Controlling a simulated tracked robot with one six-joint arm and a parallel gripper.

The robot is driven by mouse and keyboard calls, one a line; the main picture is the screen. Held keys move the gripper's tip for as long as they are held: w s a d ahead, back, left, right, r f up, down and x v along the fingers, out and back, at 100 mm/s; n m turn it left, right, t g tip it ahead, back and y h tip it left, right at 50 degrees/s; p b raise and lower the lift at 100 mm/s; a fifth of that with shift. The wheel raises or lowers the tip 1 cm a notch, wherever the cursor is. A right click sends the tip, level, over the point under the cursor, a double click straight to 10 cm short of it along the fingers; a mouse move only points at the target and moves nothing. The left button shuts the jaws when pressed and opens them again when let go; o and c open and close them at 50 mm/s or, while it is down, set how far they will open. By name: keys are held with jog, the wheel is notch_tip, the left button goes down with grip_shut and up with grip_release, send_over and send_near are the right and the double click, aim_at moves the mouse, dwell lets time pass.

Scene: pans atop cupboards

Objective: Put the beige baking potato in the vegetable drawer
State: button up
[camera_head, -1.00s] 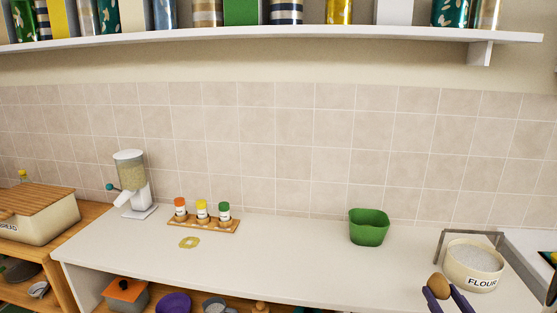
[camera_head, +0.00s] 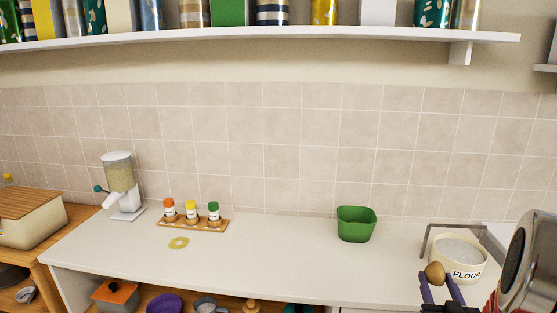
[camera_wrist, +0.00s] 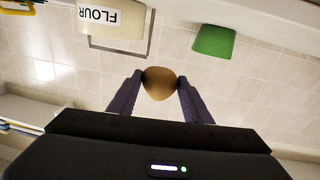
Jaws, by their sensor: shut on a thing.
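My gripper (camera_head: 437,289) is at the lower right of the head view, its two purple fingers shut on a brown-beige potato (camera_head: 434,274). In the wrist view the potato (camera_wrist: 160,84) sits between the two fingertips of my gripper (camera_wrist: 159,90). In the head view it appears just left of and in front of the flour pot. No vegetable drawer can be made out in these frames.
A flour pot (camera_head: 459,262) stands at the counter's right beside a grey metal frame (camera_head: 455,228). A green bin (camera_head: 356,225) stands left of it. A spice rack (camera_head: 193,224) and dispenser (camera_head: 120,184) are further left. The white counter (camera_head: 270,262) is clear in the middle.

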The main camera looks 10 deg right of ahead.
jog(key=w+a+n+y, duration=0.1)
jog(key=w+a, duration=0.3)
jog(key=a, duration=0.7)
jog(key=w+a+f+n+t+y, duration=0.1)
jog(key=w+a, duration=0.4)
jog(key=a, duration=0.7)
jog(key=w+a+f+n+y, duration=0.1)
jog(key=w+a+y, duration=0.3)
jog(key=a, duration=0.8)
jog(key=shift+w+a+n+y, duration=0.15)
jog(key=shift+w+n+y, duration=0.2)
jog(key=shift+n, duration=0.35)
jog(key=shift+s+f, duration=0.1)
